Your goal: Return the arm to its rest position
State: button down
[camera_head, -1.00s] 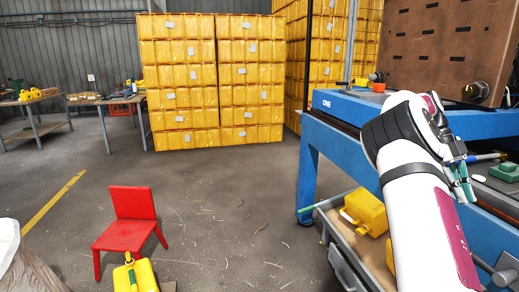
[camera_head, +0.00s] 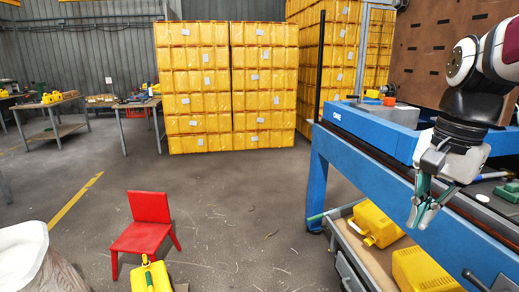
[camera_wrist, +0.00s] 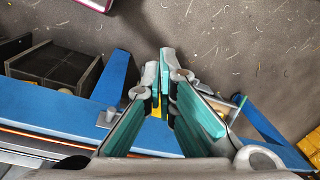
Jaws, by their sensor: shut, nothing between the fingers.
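My gripper (camera_head: 424,212) hangs from my white and black arm at the right of the head view, pointing down. It is in front of the blue workbench (camera_head: 365,172), near its front edge. Its teal-padded fingers are close together with nothing between them. In the wrist view my gripper (camera_wrist: 166,85) is seen from above, with the blue bench frame (camera_wrist: 50,108) below and beside it and the floor beyond. A bit of yellow shows behind the fingers.
Yellow jerry cans (camera_head: 374,223) lie on the lower shelf of the bench. A red chair (camera_head: 145,228) stands at the lower left, with a yellow can (camera_head: 150,277) in front. Stacked yellow cans (camera_head: 194,86) stand at the back. The middle floor is clear.

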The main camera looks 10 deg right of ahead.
jog(key=s+a+f+n+t+p, duration=0.1)
jog(key=s+a+n+t+p, duration=0.2)
jog(key=s+a+n, duration=0.8)
jog(key=shift+s+a+n+h, duration=0.35)
jog(key=shift+s+n, duration=0.35)
jog(key=shift+s, duration=0.45)
